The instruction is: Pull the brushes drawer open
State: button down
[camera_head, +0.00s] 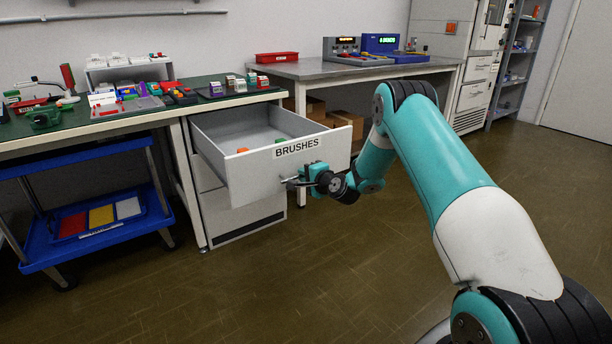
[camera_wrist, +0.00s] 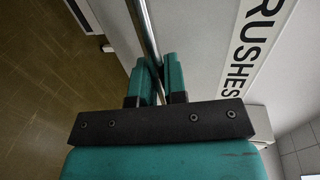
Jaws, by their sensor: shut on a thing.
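The brushes drawer (camera_head: 262,172) is pulled well out of its cabinet, and its inside shows with a few small coloured items in it. Its front carries the label BRUSHES (camera_head: 297,147), which also shows in part in the wrist view (camera_wrist: 250,45). My gripper (camera_head: 300,181) is at the drawer front, below the label. In the wrist view my gripper (camera_wrist: 159,85) has its fingers on either side of the metal bar handle (camera_wrist: 143,30), shut on it. The part of the handle between the fingers is partly hidden.
A green-topped workbench (camera_head: 100,124) with trays and small parts stands above the drawer. A blue cart (camera_head: 90,225) is at the left. A metal table (camera_head: 345,72) with meters stands behind. The floor (camera_head: 300,285) in front of the drawer is clear.

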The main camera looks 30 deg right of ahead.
jog(key=shift+a, duration=0.2)
jog(key=c, duration=1.2)
grip_release()
jog(key=shift+w, duration=0.1)
jog(key=shift+d, duration=0.1)
jog(key=s+r, duration=0.1)
jog(key=s, duration=0.4)
jog(key=s+r, duration=0.1)
jog(key=s, duration=0.5)
jog(key=s+r, duration=0.1)
jog(key=s, duration=0.5)
jog(key=shift+d+r, duration=0.2)
jog(key=shift+d, duration=0.1)
